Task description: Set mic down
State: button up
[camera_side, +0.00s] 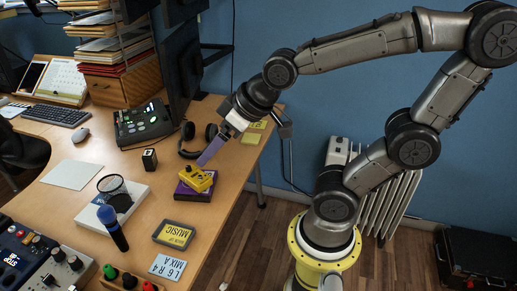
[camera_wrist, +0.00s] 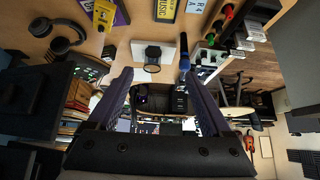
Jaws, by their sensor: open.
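The mic (camera_side: 119,237) has a blue head and a dark body with a blue band. It is at the near part of the desk, beside a white box; I cannot tell whether it stands or lies. It also shows in the wrist view (camera_wrist: 184,48), near one fingertip in the picture. My gripper (camera_side: 204,159) is open and empty, with purple fingers. It is near the yellow pedal in the side view, well apart from the mic. Both fingers also show in the wrist view (camera_wrist: 160,75), spread apart.
A yellow pedal (camera_side: 195,178) sits on a purple box (camera_side: 185,192). Headphones (camera_side: 188,148), a music sign (camera_side: 174,234) and a mixer (camera_side: 38,262) surround the area. Bare desk lies around the mic's right side.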

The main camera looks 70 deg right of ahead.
jog(key=s+d+g, duration=0.1)
jog(key=s, duration=0.8)
jog(key=shift+s+g, duration=0.15)
jog(key=shift+g, duration=0.25)
dwell(0.4)
